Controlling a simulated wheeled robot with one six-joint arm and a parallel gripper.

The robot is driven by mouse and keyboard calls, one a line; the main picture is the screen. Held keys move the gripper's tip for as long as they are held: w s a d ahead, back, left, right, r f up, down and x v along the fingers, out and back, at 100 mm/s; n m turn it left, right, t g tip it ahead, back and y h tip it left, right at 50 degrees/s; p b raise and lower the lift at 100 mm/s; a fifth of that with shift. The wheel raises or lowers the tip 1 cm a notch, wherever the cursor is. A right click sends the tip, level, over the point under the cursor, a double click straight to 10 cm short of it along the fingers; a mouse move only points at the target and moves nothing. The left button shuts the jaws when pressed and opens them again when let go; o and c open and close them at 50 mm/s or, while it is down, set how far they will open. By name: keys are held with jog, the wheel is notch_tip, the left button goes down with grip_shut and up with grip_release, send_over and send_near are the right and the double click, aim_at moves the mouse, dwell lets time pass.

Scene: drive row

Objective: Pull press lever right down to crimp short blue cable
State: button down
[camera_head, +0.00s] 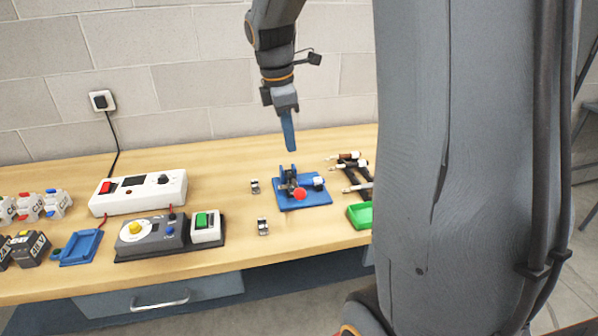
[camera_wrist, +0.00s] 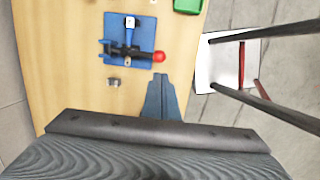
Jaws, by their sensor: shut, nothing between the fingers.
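The press has a blue base plate (camera_head: 316,198) on the bench. Its dark lever ends in a red knob (camera_head: 299,194), which points toward the front of the bench. In the wrist view the lever lies across the blue plate (camera_wrist: 143,68), with the red knob (camera_wrist: 159,57) at its right end. A small white piece with blue (camera_head: 318,183) sits on the press plate; I cannot tell if it is the short blue cable. My gripper (camera_head: 291,149) is shut and empty, above and apart from the press. Its fingertips (camera_wrist: 160,76) show just below the knob in the wrist view.
Several dark cables with pale ends (camera_head: 348,165) lie right of the press, near a green tray (camera_head: 360,216). Two small metal clips (camera_head: 255,187) (camera_head: 263,227) stand left of it. A stool (camera_wrist: 232,62) stands beyond the bench edge.

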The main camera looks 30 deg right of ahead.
aim_at(299, 190)
jog(key=f+p, duration=0.1)
jog(key=f, duration=0.3)
jog(key=d+f+p, duration=0.1)
jog(key=f, duration=0.4)
jog(key=d+f+p, duration=0.1)
jog(key=f, duration=0.3)
jog(key=shift+w+d+f+p, duration=0.2)
jog(key=shift+w+f+p, duration=0.1)
jog(key=shift+p, duration=0.05)
